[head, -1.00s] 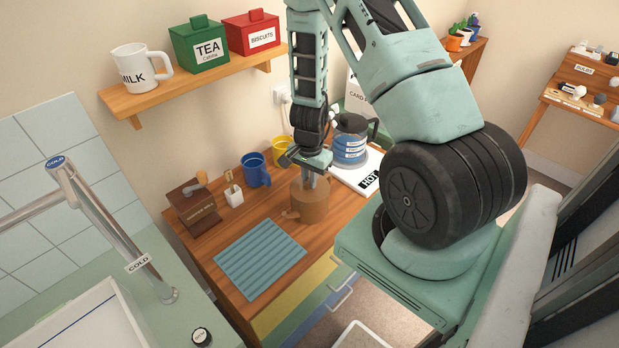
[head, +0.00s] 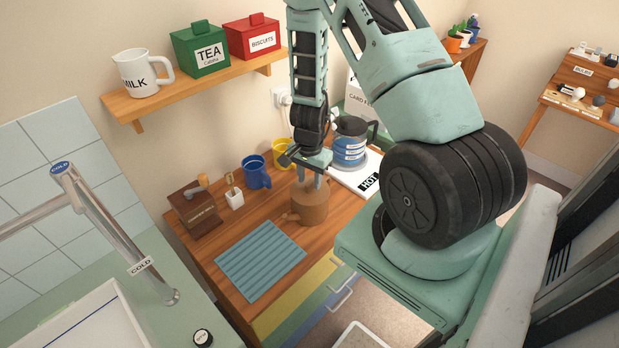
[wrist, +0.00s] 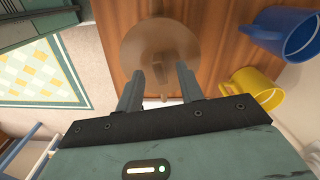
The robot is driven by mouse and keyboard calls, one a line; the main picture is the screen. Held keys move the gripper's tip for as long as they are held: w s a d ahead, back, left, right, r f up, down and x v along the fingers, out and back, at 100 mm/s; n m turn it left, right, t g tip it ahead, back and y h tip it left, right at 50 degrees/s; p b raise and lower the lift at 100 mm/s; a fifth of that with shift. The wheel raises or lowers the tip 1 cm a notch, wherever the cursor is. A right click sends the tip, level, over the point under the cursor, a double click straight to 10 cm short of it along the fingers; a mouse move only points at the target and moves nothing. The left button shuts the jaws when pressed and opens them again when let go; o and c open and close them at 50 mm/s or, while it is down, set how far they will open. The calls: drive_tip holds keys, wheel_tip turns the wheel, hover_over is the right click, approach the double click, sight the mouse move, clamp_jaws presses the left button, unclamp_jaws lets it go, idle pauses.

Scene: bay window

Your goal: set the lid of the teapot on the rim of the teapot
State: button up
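The brown teapot (head: 311,213) stands upright on the wooden counter, its spout toward the front left. From above, in the wrist view, its round brown top (wrist: 160,42) fills the space beyond my fingertips. The lid (wrist: 150,55) appears as a brown disc over the teapot's mouth; its edge blends with the same-coloured pot, so I cannot tell exactly how it sits on the rim. My gripper (head: 309,181) is just above the teapot, pointing down. Its two fingers, also in the wrist view (wrist: 158,80), are apart with nothing visibly clamped between them.
Blue (head: 256,172) and yellow (head: 283,153) mugs stand behind the teapot. A glass coffee pot (head: 350,145) stands on the white hot plate (head: 367,178) at right.

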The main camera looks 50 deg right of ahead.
sight(309, 183)
drive_tip(key=shift+r+p, duration=2.2)
drive_tip(key=shift+r, duration=0.7)
drive_tip(key=a+r+n+y+b, duration=0.15)
drive_tip(key=a+r+n, duration=0.45)
drive_tip(key=a, duration=0.6)
drive_tip(key=a+r+n+y+b, duration=0.15)
drive_tip(key=a+r+n, duration=0.45)
drive_tip(key=a, duration=0.6)
drive_tip(key=s+a+r+n+h+b, duration=0.1)
drive_tip(key=s+a+r+n, duration=0.3)
drive_tip(key=s+n, duration=0.2)
drive_tip(key=s+a+r+n+h+b, duration=0.1)
drive_tip(key=s+a+r+n, duration=0.3)
drive_tip(key=s, duration=0.7)
drive_tip(key=shift+a+r+n+b, duration=0.35)
drive_tip(key=shift+a+n, duration=0.2)
drive_tip(key=shift+n, duration=0.35)
drive_tip(key=shift+w, duration=0.1)
